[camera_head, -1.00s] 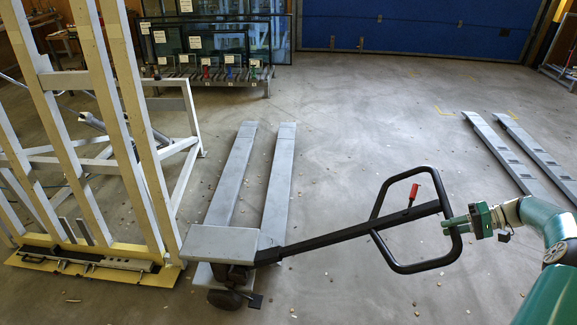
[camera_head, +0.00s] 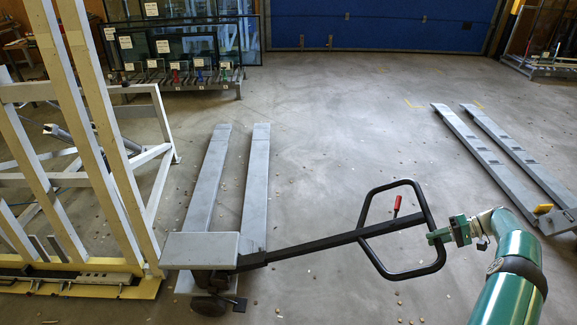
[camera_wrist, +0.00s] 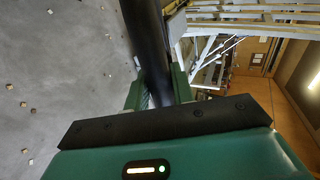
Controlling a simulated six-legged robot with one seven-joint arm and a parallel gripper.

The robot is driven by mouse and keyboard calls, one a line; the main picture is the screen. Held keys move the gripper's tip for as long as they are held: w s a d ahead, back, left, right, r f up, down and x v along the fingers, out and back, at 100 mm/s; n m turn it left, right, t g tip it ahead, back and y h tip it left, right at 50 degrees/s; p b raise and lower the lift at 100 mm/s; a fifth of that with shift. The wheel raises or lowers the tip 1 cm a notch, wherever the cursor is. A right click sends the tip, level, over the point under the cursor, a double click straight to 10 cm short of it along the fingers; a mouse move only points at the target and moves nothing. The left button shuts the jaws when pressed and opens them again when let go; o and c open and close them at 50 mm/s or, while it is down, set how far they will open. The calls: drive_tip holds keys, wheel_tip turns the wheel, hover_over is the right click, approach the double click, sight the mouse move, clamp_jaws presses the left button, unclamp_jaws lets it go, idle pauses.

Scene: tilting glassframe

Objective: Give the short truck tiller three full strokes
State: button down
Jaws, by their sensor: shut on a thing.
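The pallet truck (camera_head: 200,246) stands left of centre with two grey forks (camera_head: 254,190) pointing away. Its black tiller (camera_head: 310,247) slants up to the right and ends in a black loop handle (camera_head: 385,275) with a red lever (camera_head: 397,205). My gripper (camera_head: 434,237) is at the right side of the loop, shut on its bar. In the wrist view my gripper's green fingers (camera_wrist: 158,85) stand on both sides of a thick black bar (camera_wrist: 150,35). The exact finger contact is partly hidden behind the gripper body.
A white and wooden A-frame rack (camera_head: 95,130) stands close on the left of the truck. A second pair of long grey forks (camera_head: 490,150) lies at right, with a yellow part (camera_head: 543,208) near my arm. Glass panes (camera_head: 180,45) stand behind. The middle floor is open.

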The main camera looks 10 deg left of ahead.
drive_tip(key=a+r, duration=1.1)
drive_tip(key=r, duration=0.6)
drive_tip(key=shift+s+a, duration=0.2)
drive_tip(key=shift+a, duration=0.1)
drive_tip(key=a+r, duration=0.7)
drive_tip(key=shift+s+a+r, duration=0.1)
drive_tip(key=shift+r, duration=0.05)
drive_tip(key=a+r, duration=0.6)
drive_tip(key=a, duration=0.1)
drive_tip(key=shift+a+r, duration=0.15)
drive_tip(key=shift+a, duration=0.25)
drive_tip(key=shift+s, duration=0.1)
